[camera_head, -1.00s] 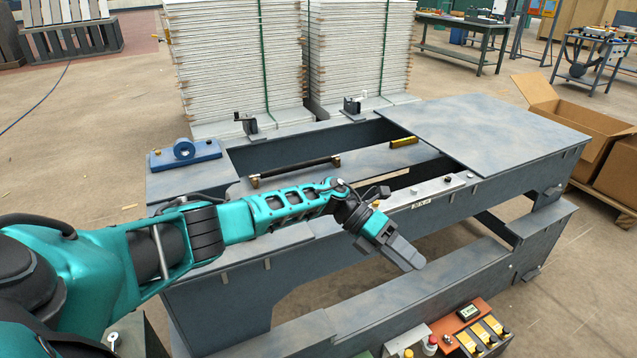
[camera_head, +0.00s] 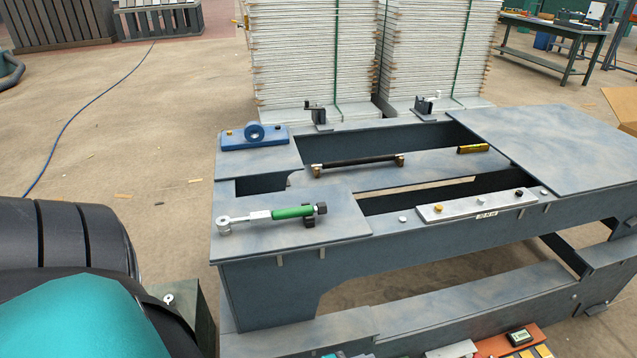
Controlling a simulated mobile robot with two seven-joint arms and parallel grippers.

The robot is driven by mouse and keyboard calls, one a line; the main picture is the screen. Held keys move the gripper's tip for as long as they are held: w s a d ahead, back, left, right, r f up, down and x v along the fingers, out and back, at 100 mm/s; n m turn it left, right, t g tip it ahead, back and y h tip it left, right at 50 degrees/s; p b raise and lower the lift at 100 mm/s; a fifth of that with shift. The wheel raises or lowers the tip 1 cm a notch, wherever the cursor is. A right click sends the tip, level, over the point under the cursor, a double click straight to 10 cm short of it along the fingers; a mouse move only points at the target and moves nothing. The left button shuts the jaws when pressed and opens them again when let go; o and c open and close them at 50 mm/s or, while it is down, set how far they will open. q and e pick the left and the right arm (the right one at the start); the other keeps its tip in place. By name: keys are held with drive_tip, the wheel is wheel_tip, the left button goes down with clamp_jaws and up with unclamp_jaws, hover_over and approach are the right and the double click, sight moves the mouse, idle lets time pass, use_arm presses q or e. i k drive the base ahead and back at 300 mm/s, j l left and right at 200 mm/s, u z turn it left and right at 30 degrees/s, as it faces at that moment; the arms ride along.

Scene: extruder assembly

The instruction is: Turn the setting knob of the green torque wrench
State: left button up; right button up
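The green torque wrench (camera_head: 292,212) lies on the near left plate of the grey bench. Its silver ring end (camera_head: 224,226) points left. Its black setting knob (camera_head: 320,208) is at the right end of the green handle. A small black block (camera_head: 308,221) shows just below the knob end. Part of my arm fills the lower left, but neither gripper shows. Nothing touches the wrench.
The grey bench (camera_head: 345,225) has open gaps in its top. A blue block with a ring (camera_head: 254,136), a dark rod (camera_head: 358,161), a yellow piece (camera_head: 473,149) and a silver bar (camera_head: 475,206) sit on it. Panel stacks (camera_head: 315,60) stand behind.

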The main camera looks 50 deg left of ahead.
sight(320, 208)
drive_tip(key=l+u, duration=0.15)
drive_tip(key=u, duration=1.2)
drive_tip(key=i+l, duration=0.05)
